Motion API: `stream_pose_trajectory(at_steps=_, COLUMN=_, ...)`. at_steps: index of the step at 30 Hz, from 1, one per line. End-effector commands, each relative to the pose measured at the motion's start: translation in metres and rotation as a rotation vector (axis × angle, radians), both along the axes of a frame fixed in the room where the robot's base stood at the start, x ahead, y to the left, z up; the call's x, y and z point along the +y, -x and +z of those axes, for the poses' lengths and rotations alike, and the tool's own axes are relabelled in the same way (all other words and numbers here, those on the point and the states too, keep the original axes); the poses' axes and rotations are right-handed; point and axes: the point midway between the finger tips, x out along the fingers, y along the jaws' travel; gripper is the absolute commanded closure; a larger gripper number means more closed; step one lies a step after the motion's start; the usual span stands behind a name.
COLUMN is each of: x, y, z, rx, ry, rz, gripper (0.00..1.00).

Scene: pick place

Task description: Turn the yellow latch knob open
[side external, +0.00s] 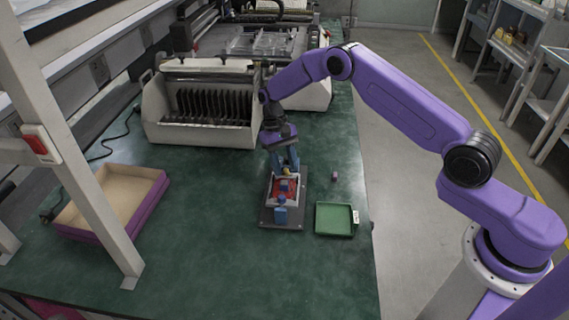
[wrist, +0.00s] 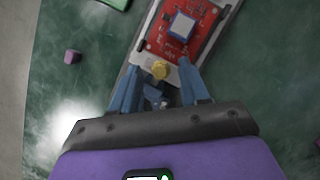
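The yellow latch knob (wrist: 159,69) shows in the wrist view at the near edge of a fixture (wrist: 140,52) that holds a red board (wrist: 184,30). In the side external view the knob (side external: 287,169) is tiny, at the fixture's far end, just under my gripper. My gripper (side external: 284,166) points down there; its two blue fingers (wrist: 158,70) are spread apart in the wrist view, with the knob between or just beyond their tips. I cannot tell whether either finger touches it. Nothing is held.
A green tray (side external: 334,219) stands right of the fixture. A small mauve block (side external: 335,176) lies on the table beyond the tray; it also shows in the wrist view (wrist: 72,57). A white slotted rack (side external: 203,104) stands behind left, and a purple-sided tray (side external: 150,201) lies at left.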

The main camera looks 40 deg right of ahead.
Motion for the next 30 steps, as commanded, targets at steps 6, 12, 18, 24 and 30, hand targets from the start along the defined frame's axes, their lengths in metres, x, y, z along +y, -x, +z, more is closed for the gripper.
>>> stream_pose_trajectory(at_steps=6, x=0.000, y=0.000, z=-0.001, rx=0.001, ry=0.000, rz=-0.001, gripper=0.56)
stream_pose_trajectory(at_steps=12, x=0.000, y=-0.004, z=0.008, rx=-0.002, ry=-0.001, rz=0.000, gripper=0.56)
stream_pose_trajectory(at_steps=18, x=-0.002, y=-0.017, z=0.039, rx=-0.004, ry=0.000, rz=0.000, gripper=0.56)
stream_pose_trajectory(at_steps=24, x=-0.004, y=-0.033, z=0.076, rx=-0.004, ry=0.000, rz=0.000, gripper=0.56)
stream_pose_trajectory(at_steps=30, x=-0.006, y=-0.042, z=0.098, rx=-0.001, ry=0.000, rz=0.000, gripper=0.56)
